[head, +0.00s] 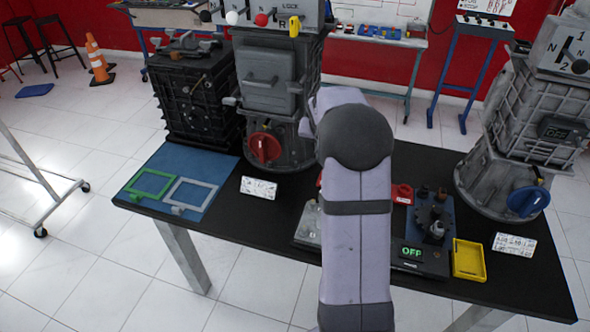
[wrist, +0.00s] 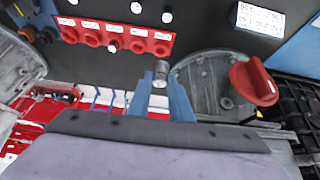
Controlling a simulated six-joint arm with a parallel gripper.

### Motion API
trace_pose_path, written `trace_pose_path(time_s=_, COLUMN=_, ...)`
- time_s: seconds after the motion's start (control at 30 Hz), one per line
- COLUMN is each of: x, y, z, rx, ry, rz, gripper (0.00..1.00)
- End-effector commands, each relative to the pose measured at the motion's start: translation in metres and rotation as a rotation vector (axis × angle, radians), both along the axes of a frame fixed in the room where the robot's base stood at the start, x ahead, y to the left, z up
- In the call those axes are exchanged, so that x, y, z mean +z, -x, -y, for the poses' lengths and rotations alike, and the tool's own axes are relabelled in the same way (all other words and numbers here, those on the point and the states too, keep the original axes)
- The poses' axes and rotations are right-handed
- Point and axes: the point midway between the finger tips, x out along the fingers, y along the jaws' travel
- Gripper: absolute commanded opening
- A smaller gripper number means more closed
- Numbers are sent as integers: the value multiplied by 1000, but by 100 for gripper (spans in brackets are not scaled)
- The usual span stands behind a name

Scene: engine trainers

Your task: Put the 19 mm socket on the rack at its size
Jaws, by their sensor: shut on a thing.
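In the wrist view my gripper (wrist: 161,88) is shut on a small metallic socket (wrist: 160,71), held between the blue fingertips. The size marking on the socket cannot be read. The red rack (wrist: 127,40) shows above and left of the socket in the wrist view, with several round positions in a row and small white labels too small to read. The held socket appears apart from the rack. In the head view my arm hides the gripper, the held socket and most of the rack; a red piece (head: 402,194) shows just right of the arm.
Several small metal pieces (wrist: 166,17) stand near the rack. A large housing with a red knob (head: 264,148) stands left of my arm, another with a blue knob (head: 527,200) at right. A yellow tray (head: 468,260) and a device reading OFF (head: 411,252) lie on the black table (head: 245,222).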

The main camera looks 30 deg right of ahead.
Motion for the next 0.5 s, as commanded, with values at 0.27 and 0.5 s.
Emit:
trace_pose_path(time_s=0.27, x=-48, y=29, z=119, rx=-307, ry=12, rz=2, gripper=0)
trace_pose_path(time_s=0.5, x=-72, y=73, z=199, rx=-545, ry=25, rz=11, gripper=0)
